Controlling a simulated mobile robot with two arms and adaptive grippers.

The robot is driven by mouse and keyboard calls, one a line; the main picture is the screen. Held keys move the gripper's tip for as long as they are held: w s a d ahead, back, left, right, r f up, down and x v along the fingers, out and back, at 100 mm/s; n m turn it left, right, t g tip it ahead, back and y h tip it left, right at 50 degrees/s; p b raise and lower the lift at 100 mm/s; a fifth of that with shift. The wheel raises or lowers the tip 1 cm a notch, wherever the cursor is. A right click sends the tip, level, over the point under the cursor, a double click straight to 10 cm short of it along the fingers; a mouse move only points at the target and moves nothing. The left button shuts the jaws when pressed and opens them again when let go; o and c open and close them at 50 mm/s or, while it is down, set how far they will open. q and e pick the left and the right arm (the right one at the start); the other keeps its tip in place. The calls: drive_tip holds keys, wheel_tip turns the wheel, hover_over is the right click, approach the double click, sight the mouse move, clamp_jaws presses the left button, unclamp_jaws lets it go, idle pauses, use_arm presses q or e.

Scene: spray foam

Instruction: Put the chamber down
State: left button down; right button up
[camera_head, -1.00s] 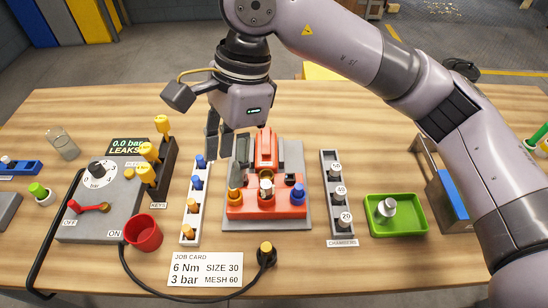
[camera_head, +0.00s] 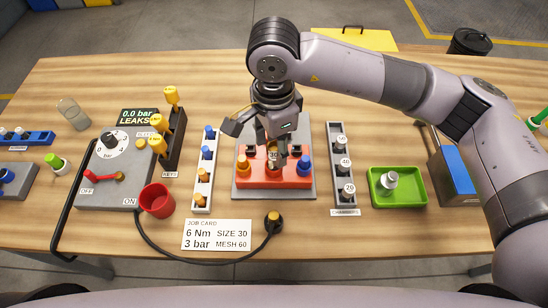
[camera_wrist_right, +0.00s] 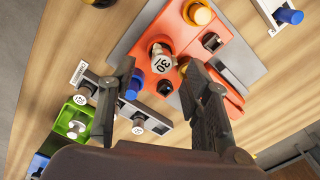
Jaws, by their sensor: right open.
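The chamber (camera_head: 273,156), with a pale cap marked 30, stands in the middle of the red fixture (camera_head: 262,182). It also shows in the right wrist view as a metal cylinder (camera_wrist_right: 161,58) with its 30 label facing the camera. My right gripper (camera_wrist_right: 158,72) is open, one finger on each side of the chamber in the picture, and I see no clear contact. In the head view the right gripper (camera_head: 262,138) hangs low over the fixture and partly hides the chamber. My left gripper is not in view.
A chamber rack (camera_head: 335,192) with several numbered chambers stands right of the fixture. The green tray (camera_head: 408,199) holds a metal part. The white strip of coloured plugs (camera_head: 203,187), grey pressure box (camera_head: 115,178) and red cup (camera_head: 158,200) are to the left.

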sight(273, 156)
drive_tip(key=shift+f+p, duration=0.3)
drive_tip(key=shift+f, duration=0.1)
wheel_tip(273, 156, down, 4)
drive_tip(key=shift+w+r+p, duration=0.15)
drive_tip(key=shift+r+p, duration=0.05)
drive_tip(key=shift+p, duration=0.5)
drive_tip(key=shift+f, duration=0.35)
drive_tip(key=shift+c, duration=0.2)
clamp_jaws()
